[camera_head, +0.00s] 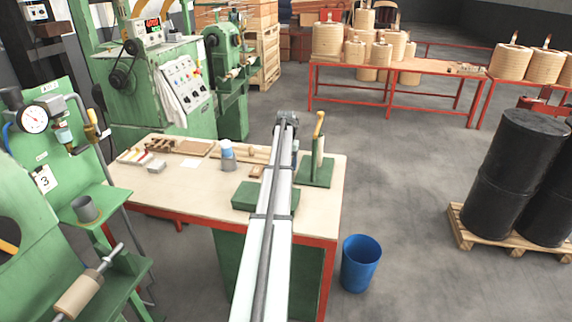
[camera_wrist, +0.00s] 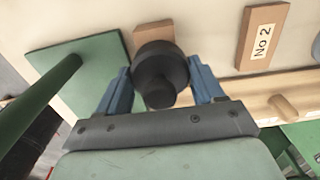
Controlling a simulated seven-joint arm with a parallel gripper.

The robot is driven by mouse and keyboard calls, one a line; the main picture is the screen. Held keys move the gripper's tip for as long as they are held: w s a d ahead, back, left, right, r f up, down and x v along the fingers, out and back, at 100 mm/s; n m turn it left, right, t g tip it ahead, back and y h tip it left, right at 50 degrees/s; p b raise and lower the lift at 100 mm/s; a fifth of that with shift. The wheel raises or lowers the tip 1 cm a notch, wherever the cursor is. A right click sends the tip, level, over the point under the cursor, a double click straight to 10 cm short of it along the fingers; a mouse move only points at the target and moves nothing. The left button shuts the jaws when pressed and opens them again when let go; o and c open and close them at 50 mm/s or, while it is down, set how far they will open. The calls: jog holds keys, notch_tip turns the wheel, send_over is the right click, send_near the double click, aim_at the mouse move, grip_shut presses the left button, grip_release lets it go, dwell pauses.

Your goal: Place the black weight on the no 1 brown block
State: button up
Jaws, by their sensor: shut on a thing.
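My gripper (camera_wrist: 160,76) is shut on the black weight (camera_wrist: 158,62), a dark round piece held between two blue fingers in the wrist view. A brown block (camera_wrist: 153,33) shows partly behind the weight; the weight hides most of it, and I see no label on it. I cannot tell whether the weight touches this block. Another brown block (camera_wrist: 263,35) to the right is labelled "No 2". In the head view my arm hides the weight and most of the gripper. A small brown block (camera_head: 257,172) lies on the table left of the arm.
A green stand with an upright post (camera_head: 318,165) is right of my arm on the table (camera_head: 170,190); its green base (camera_wrist: 100,60) is left of the weight in the wrist view. A wooden board with a peg (camera_wrist: 285,107) lies right.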

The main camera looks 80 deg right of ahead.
jog(key=shift+f, duration=0.1)
jog(key=o, duration=1.6)
jog(key=shift+o, duration=0.2)
notch_tip(320, 180, up, 12)
jog(key=shift+r, duration=0.15)
